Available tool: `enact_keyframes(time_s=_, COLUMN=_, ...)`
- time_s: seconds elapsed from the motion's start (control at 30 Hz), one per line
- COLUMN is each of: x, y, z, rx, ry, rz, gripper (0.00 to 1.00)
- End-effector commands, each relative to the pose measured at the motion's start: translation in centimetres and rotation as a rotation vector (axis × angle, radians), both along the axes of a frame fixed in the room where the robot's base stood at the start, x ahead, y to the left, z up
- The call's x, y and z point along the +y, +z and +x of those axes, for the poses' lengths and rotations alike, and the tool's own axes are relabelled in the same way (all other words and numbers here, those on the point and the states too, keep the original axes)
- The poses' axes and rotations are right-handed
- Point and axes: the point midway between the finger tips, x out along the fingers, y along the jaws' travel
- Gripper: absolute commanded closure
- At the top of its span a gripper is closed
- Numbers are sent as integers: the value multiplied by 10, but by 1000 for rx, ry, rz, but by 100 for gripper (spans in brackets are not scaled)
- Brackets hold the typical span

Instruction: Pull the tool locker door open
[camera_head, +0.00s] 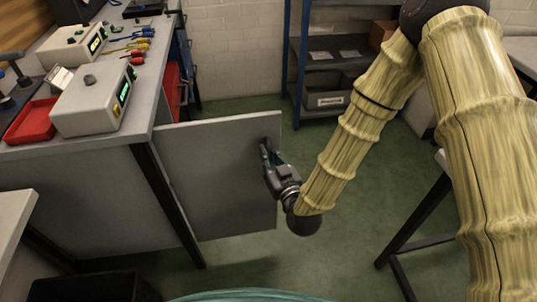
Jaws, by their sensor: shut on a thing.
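The tool locker door (215,175) is a flat grey panel standing out from the workbench's front leg, swung out into the room. My gripper (266,152) is at the door's right edge, shut on what seems to be its handle, which is mostly hidden by the fingers. My arm reaches down to it from the upper right, in a yellowish sleeve. The locker's inside is hidden behind the door.
The workbench (140,135) on the left carries grey instruments (92,98), a red tray (32,121) and several screwdrivers. A blue-framed shelf (330,68) stands at the back. Green floor (235,108) is clear behind the door. A black bin (92,288) is at lower left.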

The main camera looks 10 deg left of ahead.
Motion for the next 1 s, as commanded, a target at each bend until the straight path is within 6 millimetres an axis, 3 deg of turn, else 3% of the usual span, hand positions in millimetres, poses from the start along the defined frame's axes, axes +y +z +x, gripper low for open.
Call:
enact_keyframes(time_s=0.03, x=2, y=0, z=-1, rx=1, ry=4, rz=1, gripper=86)
enact_keyframes(time_s=0.13, x=1, y=0, z=-1, rx=1, ry=3, rz=1, gripper=68)
enact_keyframes(time_s=0.57, x=-3, y=-1, z=-5, rx=1, ry=1, rz=-1, gripper=67)
enact_keyframes(time_s=1.0, x=-43, y=-1, z=-64, rx=4, ry=2, rz=-1, gripper=67)
